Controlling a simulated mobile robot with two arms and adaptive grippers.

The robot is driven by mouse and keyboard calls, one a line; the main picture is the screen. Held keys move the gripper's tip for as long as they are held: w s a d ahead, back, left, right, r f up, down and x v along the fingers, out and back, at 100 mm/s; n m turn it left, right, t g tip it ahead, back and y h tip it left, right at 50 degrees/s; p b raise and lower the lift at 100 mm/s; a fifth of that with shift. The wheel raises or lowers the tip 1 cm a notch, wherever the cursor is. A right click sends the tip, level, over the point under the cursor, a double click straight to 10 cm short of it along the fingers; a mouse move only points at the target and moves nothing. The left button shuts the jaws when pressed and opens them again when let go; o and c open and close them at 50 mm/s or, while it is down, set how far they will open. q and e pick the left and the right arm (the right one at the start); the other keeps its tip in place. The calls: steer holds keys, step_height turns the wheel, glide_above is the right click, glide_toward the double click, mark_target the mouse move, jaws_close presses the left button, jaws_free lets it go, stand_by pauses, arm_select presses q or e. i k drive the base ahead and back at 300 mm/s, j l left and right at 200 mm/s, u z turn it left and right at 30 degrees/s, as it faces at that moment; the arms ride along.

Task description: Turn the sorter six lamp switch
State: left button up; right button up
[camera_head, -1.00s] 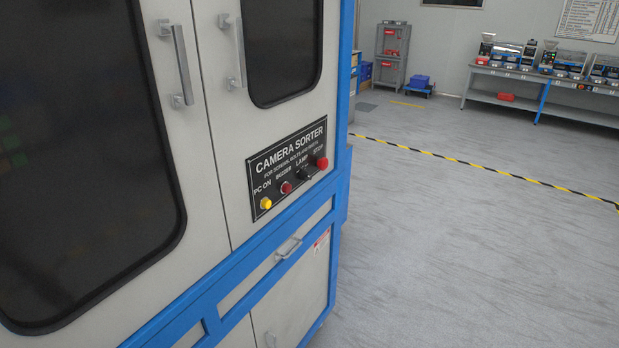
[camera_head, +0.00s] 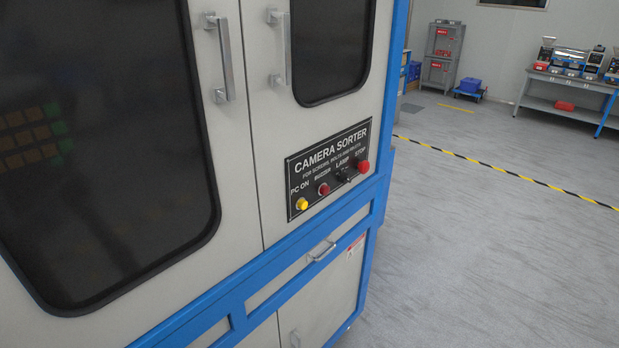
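The camera sorter (camera_head: 262,134) is a tall grey cabinet with a blue frame, filling the left half of the head view. Its black control panel (camera_head: 308,180) carries a yellow PC ON button (camera_head: 302,204), a dark red BUZZER button (camera_head: 323,189), the black LAMP switch (camera_head: 343,176) and a red STOP button (camera_head: 363,167). The LAMP switch is small, and its exact turn position cannot be told. No number shows on the sorter. Neither of my grippers is in view.
Two upright door handles (camera_head: 222,58) stick out above the panel, and a drawer handle (camera_head: 322,251) sits below it. Open grey floor (camera_head: 480,260) lies to the right, crossed by a yellow-black line (camera_head: 500,170). A workbench (camera_head: 565,97) with machines and a shelf stand at the back.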

mark_target(343, 178)
steer(key=i+l+u, duration=0.15)
steer(key=l+u, duration=0.15)
steer(key=l, duration=0.15)
steer(key=i+l+u, duration=0.15)
steer(key=l+u, duration=0.15)
steer(key=l, duration=0.2)
steer(key=l+u, duration=0.3)
steer(key=l, duration=0.25)
steer(key=i, duration=0.05)
